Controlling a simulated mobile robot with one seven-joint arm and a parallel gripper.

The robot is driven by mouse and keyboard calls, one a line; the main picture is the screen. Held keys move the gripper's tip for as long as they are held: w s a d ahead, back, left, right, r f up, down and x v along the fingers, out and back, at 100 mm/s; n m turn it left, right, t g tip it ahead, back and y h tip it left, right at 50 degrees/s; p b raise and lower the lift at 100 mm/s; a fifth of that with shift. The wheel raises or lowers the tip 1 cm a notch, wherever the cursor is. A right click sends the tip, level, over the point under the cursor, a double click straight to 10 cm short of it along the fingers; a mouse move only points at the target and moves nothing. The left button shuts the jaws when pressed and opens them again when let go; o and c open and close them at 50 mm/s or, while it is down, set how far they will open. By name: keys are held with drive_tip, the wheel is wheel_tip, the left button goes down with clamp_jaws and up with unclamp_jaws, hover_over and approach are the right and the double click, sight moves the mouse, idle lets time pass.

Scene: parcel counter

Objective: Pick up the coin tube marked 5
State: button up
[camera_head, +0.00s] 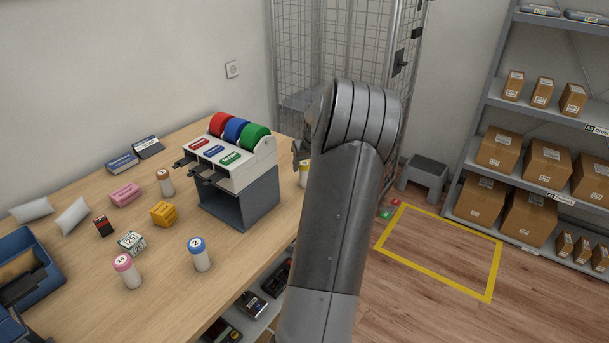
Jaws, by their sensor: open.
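Several white coin tubes with coloured caps stand on the wooden counter. The tube with a blue cap (200,254) reads 2, and the tube with a pink cap (126,271) seems to read 10. A tube with a brown-orange cap (166,183) stands farther back; its mark is too small to read. A tube with a yellow cap (304,174) stands at the right, mostly hidden by my arm, its mark unreadable. Which tube is marked 5 I cannot tell. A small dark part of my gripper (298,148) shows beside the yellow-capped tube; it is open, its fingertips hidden.
A tape dispenser with red, blue and green rolls (239,160) stands on a grey box (238,205), left of my gripper. Small boxes, a yellow block (163,214) and a blue tray (40,286) are at the left. The counter's front middle is clear.

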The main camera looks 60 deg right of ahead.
sight(304, 171)
drive_tip(key=x, duration=0.5)
drive_tip(key=shift+w+a+f, duration=0.1)
drive_tip(key=shift+w+f, duration=0.05)
drive_tip(key=shift+w, duration=0.15)
drive_tip(key=c, duration=1.2)
